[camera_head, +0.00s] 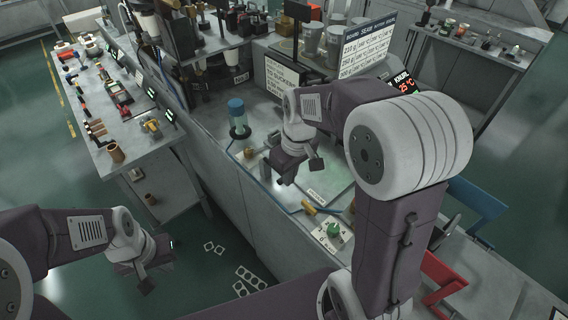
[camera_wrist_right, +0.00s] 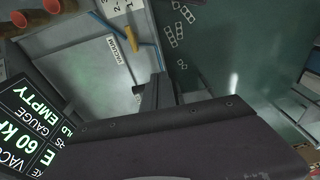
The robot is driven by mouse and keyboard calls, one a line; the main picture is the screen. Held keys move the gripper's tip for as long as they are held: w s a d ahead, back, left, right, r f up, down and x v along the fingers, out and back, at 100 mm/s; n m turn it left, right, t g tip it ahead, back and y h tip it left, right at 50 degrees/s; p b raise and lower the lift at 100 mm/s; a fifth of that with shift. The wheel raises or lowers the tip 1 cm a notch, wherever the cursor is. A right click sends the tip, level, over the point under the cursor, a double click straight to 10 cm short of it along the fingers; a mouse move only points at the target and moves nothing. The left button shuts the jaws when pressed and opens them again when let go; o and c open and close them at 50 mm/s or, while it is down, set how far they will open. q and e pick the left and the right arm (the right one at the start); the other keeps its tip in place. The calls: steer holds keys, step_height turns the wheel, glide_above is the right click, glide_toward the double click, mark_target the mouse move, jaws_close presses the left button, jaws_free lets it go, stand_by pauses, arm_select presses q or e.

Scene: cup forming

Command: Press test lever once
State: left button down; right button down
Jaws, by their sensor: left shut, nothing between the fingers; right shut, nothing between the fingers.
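My left gripper (camera_head: 146,286) is shut and empty over the floor at lower left.
A blue-topped clear cylinder (camera_head: 237,118) stands on the bench (camera_head: 215,155). A sign board (camera_head: 367,48) and a red-digit display (camera_head: 408,86) stand behind my right arm. A side table (camera_head: 90,160) at left holds many small parts. White cards (camera_head: 246,279) lie on the floor.

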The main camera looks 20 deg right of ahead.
steer(key=w+d+r+p, duration=0.1)
steer(key=w+r+p, duration=0.2)
steer(key=w+r, duration=0.4)
steer(key=shift+w+d+r+t+p, duration=0.2)
steer(key=shift+w+r+t+p, duration=0.15)
steer(key=shift+w, duration=0.2)
steer(key=shift+f, duration=0.1)
steer(key=f, duration=0.3)
steer(key=w+f+p, duration=0.1)
steer(key=f, duration=0.2)
steer(key=f+p, duration=0.1)
steer(key=f, duration=0.3)
steer(key=shift+w+a, duration=0.3)
steer(key=shift+a, duration=0.1)
steer(key=shift+s+d+f+p, duration=0.25)
steer(key=shift+s+f, duration=0.25)
steer(key=shift+f, duration=0.3)
steer(key=shift+s+d+f+p, duration=0.1)
steer(key=shift+s+d+f, duration=0.1)
steer(key=shift+s+f, duration=0.45)
steer(key=shift+w+f, duration=0.1)
steer(key=shift+w, duration=0.1)
